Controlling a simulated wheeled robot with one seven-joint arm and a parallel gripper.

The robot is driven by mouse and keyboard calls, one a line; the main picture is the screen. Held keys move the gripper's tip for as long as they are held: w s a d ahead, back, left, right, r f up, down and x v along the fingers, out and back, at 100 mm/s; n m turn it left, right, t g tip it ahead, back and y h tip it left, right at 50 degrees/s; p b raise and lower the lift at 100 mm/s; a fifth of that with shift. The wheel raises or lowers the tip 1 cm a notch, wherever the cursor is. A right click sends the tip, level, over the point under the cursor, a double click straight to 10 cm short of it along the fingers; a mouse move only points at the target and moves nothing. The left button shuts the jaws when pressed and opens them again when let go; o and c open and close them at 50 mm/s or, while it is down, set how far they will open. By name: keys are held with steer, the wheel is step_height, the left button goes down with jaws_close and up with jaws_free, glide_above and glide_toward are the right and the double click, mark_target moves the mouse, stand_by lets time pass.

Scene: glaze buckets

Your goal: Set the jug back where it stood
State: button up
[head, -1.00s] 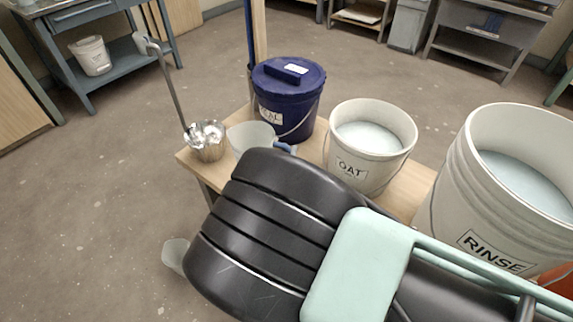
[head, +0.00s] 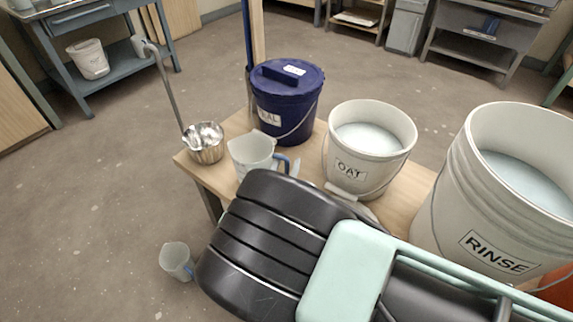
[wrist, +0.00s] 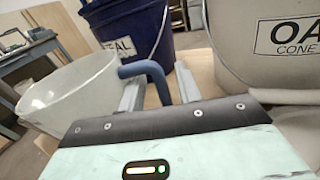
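The translucent white jug (head: 250,153) with a blue handle is near the left end of the wooden table (head: 232,180), between the metal cup and the OAT bucket. It looks upright; my arm hides its lower part, so I cannot tell if its base touches the table. In the wrist view the jug (wrist: 70,92) is at the left. In the head view my arm covers most of the gripper.
A lidded blue bucket (head: 287,100) stands behind the jug. The OAT bucket (head: 352,170) and large RINSE bucket (head: 458,235) are to the right. A metal cup (head: 204,147) sits at the left corner. A second blue-handled jug (head: 176,260) is lower, left of my arm.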

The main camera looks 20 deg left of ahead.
steer(key=shift+r, duration=0.25)
steer(key=s+p, duration=0.1)
steer(key=s, duration=1.1)
steer(key=shift+p, duration=0.3)
steer(key=w+d+r+m+g+h, duration=0.1)
steer(key=d+r+m+g+h, duration=0.4)
steer(key=d, duration=0.3)
steer(key=d+r+m+g+h, duration=0.3)
steer(key=d+m+g, duration=0.2)
steer(key=d+m, duration=0.25)
steer(key=s+d+r+m+g+y, duration=0.8)
steer(key=s+d+r+m, duration=0.4)
steer(key=s+r+m, duration=0.3)
steer(key=shift+y, duration=0.3)
steer(key=shift+r, duration=0.2)
